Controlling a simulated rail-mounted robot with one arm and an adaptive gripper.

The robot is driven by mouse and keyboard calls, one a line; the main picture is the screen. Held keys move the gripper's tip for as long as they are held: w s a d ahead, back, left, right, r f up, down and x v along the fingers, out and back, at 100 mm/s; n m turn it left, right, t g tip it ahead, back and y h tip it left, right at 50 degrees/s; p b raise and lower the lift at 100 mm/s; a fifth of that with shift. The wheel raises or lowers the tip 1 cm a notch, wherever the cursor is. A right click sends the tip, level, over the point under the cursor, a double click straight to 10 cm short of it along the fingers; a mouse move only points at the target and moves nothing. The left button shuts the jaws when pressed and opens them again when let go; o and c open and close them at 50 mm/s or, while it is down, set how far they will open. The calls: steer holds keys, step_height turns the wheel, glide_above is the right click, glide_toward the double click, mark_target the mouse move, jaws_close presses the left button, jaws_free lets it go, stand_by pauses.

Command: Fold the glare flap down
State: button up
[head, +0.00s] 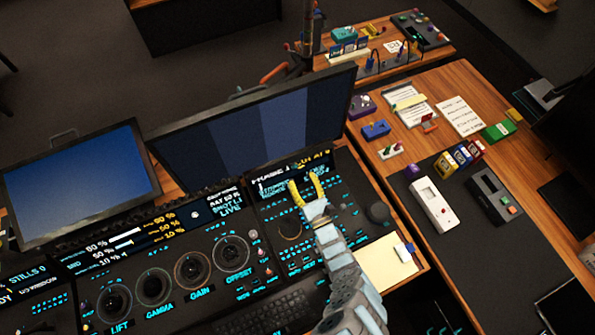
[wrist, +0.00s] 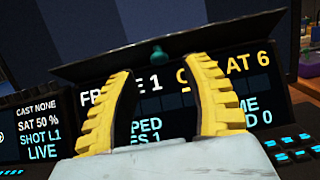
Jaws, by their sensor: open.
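The glare flap (wrist: 215,38) is a dark panel along the top of a small text display (wrist: 255,82) in the wrist view. It stands raised, leaving the display's text exposed below it. A teal knob (wrist: 158,55) sits at the flap's lower middle. My gripper (wrist: 162,65) has two yellow fingers spread apart, empty, with the knob seen between their tips. I cannot tell whether a finger touches the flap. In the head view my gripper (head: 304,181) is over the right-hand console in front of the same display (head: 270,187); the flap is hard to make out there.
Large monitors (head: 255,125) stand close behind the display. Console dials (head: 192,268) lie to the left, and a dark round knob (head: 377,212) and a yellow note (head: 388,262) to the right. The side table (head: 455,85) holds several small devices and papers.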

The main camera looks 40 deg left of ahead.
mark_target(295, 167)
steer(key=r+v, duration=0.2)
steer(key=v, duration=0.8)
steer(key=shift+s+d+r, duration=0.2)
steer(key=shift+d, duration=0.2)
steer(key=shift+r+p, duration=0.1)
steer(key=shift+p, duration=0.2)
steer(key=shift+c, duration=0.3)
steer(key=shift+w+a+r+g+h+p, duration=0.15)
steer(key=shift+w+a+h+p, duration=0.25)
steer(key=shift+w+a+p, duration=1.25)
steer(key=shift+w+a+g+h+p, duration=0.15)
steer(key=shift+a+h+p, duration=0.35)
steer(key=shift+a, duration=2.45)
steer(key=shift+w+a+r+g+h+p, duration=0.1)
steer(key=shift+w+a+g+h+p, duration=0.15)
steer(key=shift+w+a+p, duration=1.4)
steer(key=shift+s+a+b, duration=0.45)
steer(key=shift+s+a, duration=0.2)
steer(key=shift+s, duration=0.2)
